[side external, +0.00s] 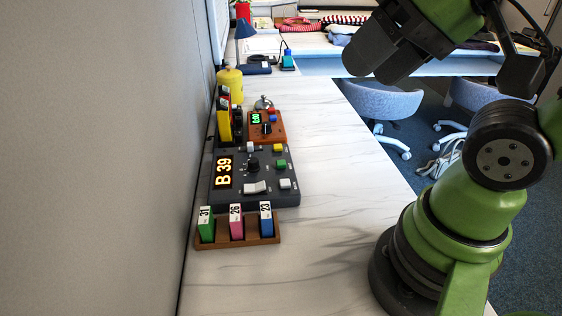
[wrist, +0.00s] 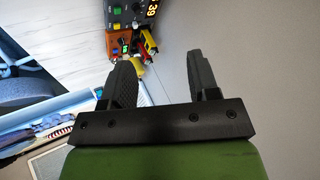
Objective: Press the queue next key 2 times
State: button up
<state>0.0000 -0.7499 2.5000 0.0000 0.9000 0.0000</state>
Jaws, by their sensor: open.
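The dark grey queue console (side external: 228,196) lies on the counter by the left wall, with an orange display (side external: 224,172) reading B 39. It carries a black knob (side external: 253,166), a yellow key (side external: 279,148), a green key (side external: 281,165), a white key (side external: 285,183), another pale key (side external: 250,147) and a wide white rocker (side external: 255,187). The key labels are too small to read. Part of the console shows at the top of the wrist view (wrist: 131,23). My gripper (wrist: 163,68) is open and empty, well away from the console and touching nothing.
A brown rack (side external: 262,241) with numbered green, pink and blue tags stands in front of the console. An orange box (side external: 277,135) with a green display, a bell (side external: 263,102) and a yellow bottle (side external: 231,83) stand behind. The counter right of the console is clear.

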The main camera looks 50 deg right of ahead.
grip_shut()
dwell(1.5)
